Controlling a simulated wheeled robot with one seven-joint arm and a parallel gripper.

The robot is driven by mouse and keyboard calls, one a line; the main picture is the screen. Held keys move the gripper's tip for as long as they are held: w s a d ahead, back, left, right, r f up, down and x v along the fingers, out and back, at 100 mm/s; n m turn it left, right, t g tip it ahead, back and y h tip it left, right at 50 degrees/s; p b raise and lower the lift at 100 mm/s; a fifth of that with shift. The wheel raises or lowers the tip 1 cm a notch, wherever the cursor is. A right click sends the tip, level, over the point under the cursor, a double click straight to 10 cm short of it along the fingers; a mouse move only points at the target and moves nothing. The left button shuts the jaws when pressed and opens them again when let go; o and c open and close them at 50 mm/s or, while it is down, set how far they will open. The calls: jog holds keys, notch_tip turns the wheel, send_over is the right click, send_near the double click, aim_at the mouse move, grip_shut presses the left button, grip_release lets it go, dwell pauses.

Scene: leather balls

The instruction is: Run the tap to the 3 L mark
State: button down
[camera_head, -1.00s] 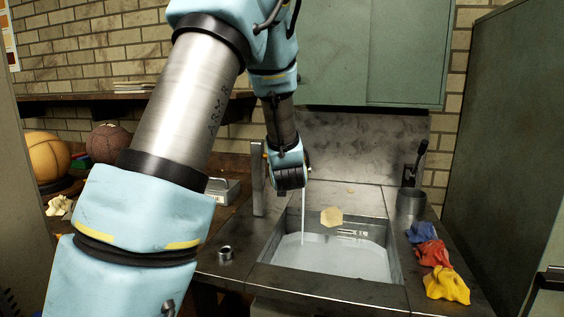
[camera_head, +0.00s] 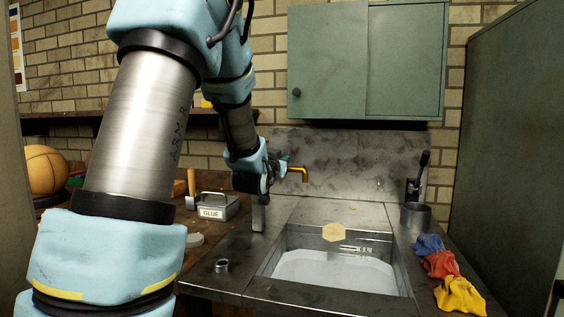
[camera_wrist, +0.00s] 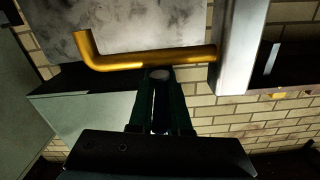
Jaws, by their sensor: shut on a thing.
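The tap's brass spout (camera_head: 298,172) shows beside my gripper (camera_head: 284,160), over the sink's back left, with no stream falling from it. In the wrist view, the spout (camera_wrist: 150,60) runs left from a grey post (camera_wrist: 238,50) and bends at its end. My gripper (camera_wrist: 160,78) is shut there on a pale rounded piece at the tap, mostly hidden between the dark fingers. The sink basin (camera_head: 268,262) holds pale water (camera_head: 330,271).
Blue, red and yellow cloths (camera_head: 458,296) lie right of the basin. A metal cup (camera_head: 415,216) stands behind them. A box labelled GLUE (camera_head: 217,206) and a small metal ring (camera_head: 222,266) are left. A green cabinet (camera_head: 365,60) hangs above.

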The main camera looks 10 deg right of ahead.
jog(key=shift+w+a, duration=0.1)
jog(key=c, duration=0.9)
grip_release()
jog(key=b+v, duration=0.2)
jog(key=v, duration=0.8)
jog(key=shift+s+a, duration=0.15)
jog(key=shift+s, duration=0.25)
